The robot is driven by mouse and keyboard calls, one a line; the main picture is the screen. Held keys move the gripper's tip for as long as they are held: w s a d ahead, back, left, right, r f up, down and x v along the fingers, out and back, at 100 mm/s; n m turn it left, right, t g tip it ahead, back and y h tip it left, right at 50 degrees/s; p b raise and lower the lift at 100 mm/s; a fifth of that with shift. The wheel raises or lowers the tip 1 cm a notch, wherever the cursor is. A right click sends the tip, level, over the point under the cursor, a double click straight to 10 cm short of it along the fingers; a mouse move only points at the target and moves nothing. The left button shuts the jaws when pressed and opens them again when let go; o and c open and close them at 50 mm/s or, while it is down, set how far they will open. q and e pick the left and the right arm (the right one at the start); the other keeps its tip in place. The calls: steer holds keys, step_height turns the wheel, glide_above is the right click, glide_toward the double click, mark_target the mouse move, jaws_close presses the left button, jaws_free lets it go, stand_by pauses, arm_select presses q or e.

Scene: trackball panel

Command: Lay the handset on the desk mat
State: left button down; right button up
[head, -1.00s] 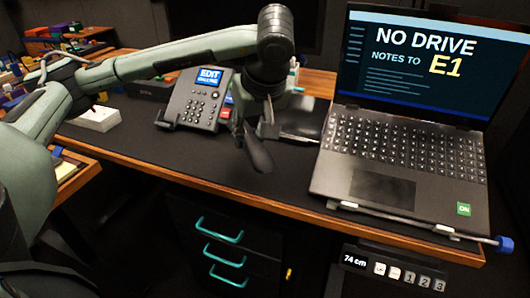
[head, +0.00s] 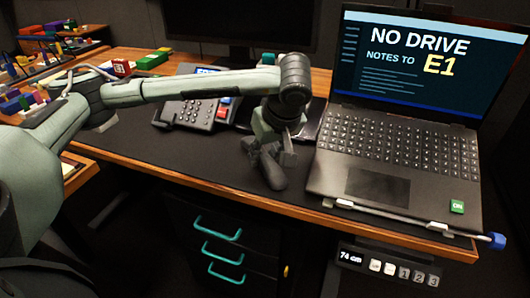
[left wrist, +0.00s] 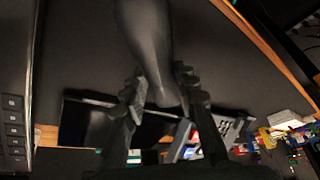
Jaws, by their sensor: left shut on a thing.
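The dark handset (head: 271,171) is in my left gripper (head: 265,147), close over the desk mat (head: 165,160) in front of the phone. The gripper is shut on one end of the handset. In the left wrist view the handset (left wrist: 148,40) extends away from between the fingers (left wrist: 158,88), over the dark mat (left wrist: 80,55). I cannot tell whether the handset touches the mat. The phone base (head: 190,112) stands behind, partly hidden by my left arm. My right gripper is not in view.
An open laptop (head: 400,150) stands close to the right of the gripper. A dark flat object (head: 309,122) lies behind it. The wooden desk edge (head: 230,204) runs in front. The mat left of the handset is clear. Colored blocks (head: 40,55) fill the far left.

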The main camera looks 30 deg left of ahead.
arm_select(q)
steer(key=shift+f, duration=0.1)
steer(key=c, duration=1.2)
jaws_free()
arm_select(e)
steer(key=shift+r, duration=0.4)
